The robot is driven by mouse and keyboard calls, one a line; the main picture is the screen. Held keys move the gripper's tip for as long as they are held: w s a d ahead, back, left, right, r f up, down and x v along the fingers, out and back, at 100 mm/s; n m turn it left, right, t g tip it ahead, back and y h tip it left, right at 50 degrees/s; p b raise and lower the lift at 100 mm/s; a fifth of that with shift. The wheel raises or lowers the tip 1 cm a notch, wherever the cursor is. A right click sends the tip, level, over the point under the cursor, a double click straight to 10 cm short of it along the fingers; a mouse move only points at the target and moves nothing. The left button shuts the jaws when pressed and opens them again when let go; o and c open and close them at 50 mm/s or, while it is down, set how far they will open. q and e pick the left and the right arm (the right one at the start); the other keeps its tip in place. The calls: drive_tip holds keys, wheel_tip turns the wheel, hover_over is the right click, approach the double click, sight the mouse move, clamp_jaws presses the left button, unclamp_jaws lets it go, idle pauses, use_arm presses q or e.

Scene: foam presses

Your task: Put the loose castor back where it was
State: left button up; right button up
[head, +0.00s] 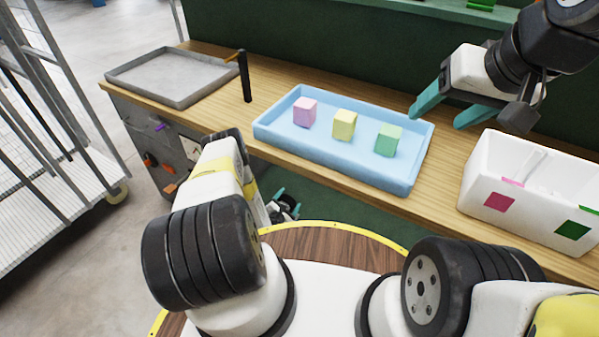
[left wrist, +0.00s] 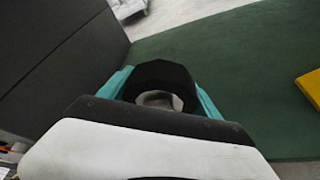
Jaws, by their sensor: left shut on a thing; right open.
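My left gripper (head: 284,208) hangs low beyond the front edge of the bench, beside my base, partly hidden by my own arm. In the left wrist view its teal fingers (left wrist: 160,90) are shut on a dark round thing with a pale grey centre, which looks like the castor (left wrist: 160,73). Too little of it shows to be sure of its shape. Green floor lies beneath it. My right gripper (head: 446,106) is open and empty above the bench, between the blue tray and the white box. The place the castor came from cannot be made out.
A blue tray (head: 262,131) holds pink (head: 304,112), yellow (head: 345,125) and green (head: 388,140) foam blocks. A white divided box (head: 474,178), a grey tray (head: 168,100) and a dark post (head: 245,78) stand on the bench. A wire rack trolley (head: 55,215) is at left.

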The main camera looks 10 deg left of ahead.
use_arm(q)
drive_tip(key=shift+w+d+f, duration=0.1)
drive_tip(key=shift+w+f, duration=0.55)
drive_tip(key=shift+w, duration=0.3)
drive_tip(key=shift+w+f, duration=0.65)
drive_tip(key=shift+w, duration=0.35)
drive_tip(key=shift+w+d+f, duration=0.1)
drive_tip(key=shift+w+f, duration=0.55)
drive_tip(key=shift+w, duration=0.3)
drive_tip(key=shift+f, duration=0.1)
drive_tip(key=o, duration=2)
drive_tip(key=v, duration=1.2)
drive_tip(key=shift+s, duration=0.1)
